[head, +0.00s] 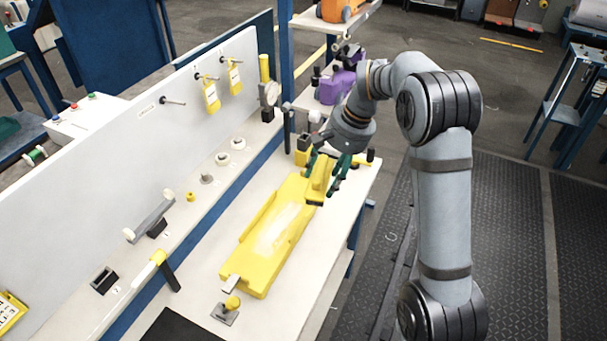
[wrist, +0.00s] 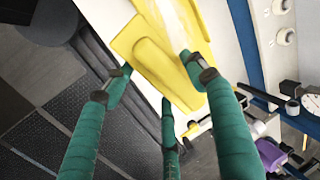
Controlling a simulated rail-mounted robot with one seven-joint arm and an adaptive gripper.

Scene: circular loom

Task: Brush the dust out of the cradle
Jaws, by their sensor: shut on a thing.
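The cradle (head: 262,262) is a long yellow tray lying on the white bench. A pale whitish patch, which looks like dust, covers the middle of its top. My gripper (head: 326,180) has green fingers and is over the far end of the cradle. It is shut on a yellow block-like piece (head: 317,176), which may be the brush; no bristles can be made out. In the wrist view this yellow piece (wrist: 157,68) lies between the fingers, with the cradle (wrist: 183,22) behind it. Whether the piece touches the cradle cannot be told.
A grey-white panel (head: 130,150) with pegs and yellow tags stands along the left. A yellow-knobbed clamp (head: 228,308) is by the cradle's near end. A purple device (head: 335,85) and a dial gauge (head: 269,95) stand beyond the far end. Bench to the cradle's right is clear.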

